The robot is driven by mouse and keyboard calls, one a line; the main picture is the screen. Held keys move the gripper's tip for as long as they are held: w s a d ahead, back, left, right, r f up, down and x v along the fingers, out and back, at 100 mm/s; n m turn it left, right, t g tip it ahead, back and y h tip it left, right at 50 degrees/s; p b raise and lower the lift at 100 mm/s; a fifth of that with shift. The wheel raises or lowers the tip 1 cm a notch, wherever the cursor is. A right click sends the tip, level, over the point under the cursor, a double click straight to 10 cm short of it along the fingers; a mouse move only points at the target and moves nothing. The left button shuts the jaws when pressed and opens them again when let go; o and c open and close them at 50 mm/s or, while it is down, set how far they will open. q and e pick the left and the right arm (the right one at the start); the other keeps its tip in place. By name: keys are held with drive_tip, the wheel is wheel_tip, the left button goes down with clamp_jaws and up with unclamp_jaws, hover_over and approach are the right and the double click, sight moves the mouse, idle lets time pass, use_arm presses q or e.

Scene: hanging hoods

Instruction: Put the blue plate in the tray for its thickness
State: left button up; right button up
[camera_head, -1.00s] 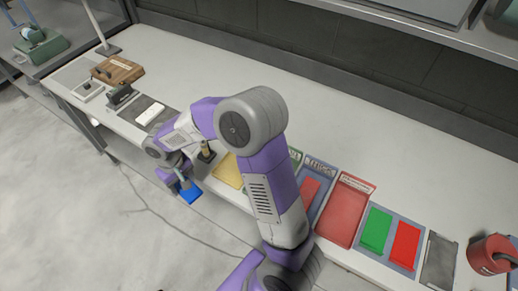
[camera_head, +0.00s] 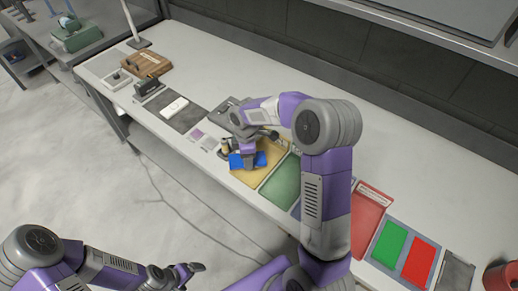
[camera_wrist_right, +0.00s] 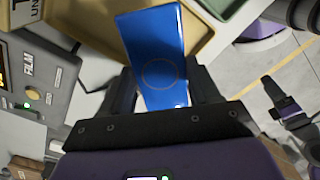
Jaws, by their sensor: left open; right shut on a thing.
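The blue plate (camera_head: 236,161) is held in my right gripper (camera_head: 248,163), over the yellow tray (camera_head: 256,179). In the right wrist view the plate (camera_wrist_right: 155,50) stands out between the two dark fingers of the right gripper (camera_wrist_right: 162,92), with a faint ring mark on its face. The yellow tray (camera_wrist_right: 203,35) lies behind it; I cannot tell whether the plate touches it. A green tray (camera_head: 282,185) is next to the yellow one. My left gripper (camera_head: 190,273) is open and empty at the lower left, over the floor.
A grey gauge (camera_wrist_right: 35,85) marked "FILM" with a green light stands beside the yellow tray. A red tray (camera_head: 369,212) and a mat with green and red plates (camera_head: 404,249) lie further right.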

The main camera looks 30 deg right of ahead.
sight(259, 155)
drive_tip(key=d+n, duration=0.1)
drive_tip(key=n, duration=0.1)
drive_tip(key=d+n, duration=0.1)
drive_tip(key=w+d+n, duration=0.1)
drive_tip(key=n, duration=0.1)
drive_tip(key=shift+d+f+n, duration=0.25)
drive_tip(key=shift+f+n, duration=0.05)
drive_tip(key=shift+f, duration=0.1)
drive_tip(key=d+n, duration=0.1)
drive_tip(key=n, duration=0.2)
drive_tip(key=shift+w+d+f, duration=0.15)
drive_tip(key=shift+d+f, duration=0.05)
drive_tip(key=shift+d, duration=0.2)
wheel_tip(259, 155, down, 4)
drive_tip(key=b, duration=0.3)
drive_tip(key=shift+r, duration=0.1)
drive_tip(key=shift+f+b, duration=0.3)
drive_tip(key=shift+f, duration=0.25)
drive_tip(key=o, duration=1.2)
drive_tip(key=shift+o, duration=0.2)
wheel_tip(259, 155, up, 8)
drive_tip(key=p, duration=0.1)
drive_tip(key=shift+f+p, duration=0.2)
drive_tip(key=shift+p, duration=0.1)
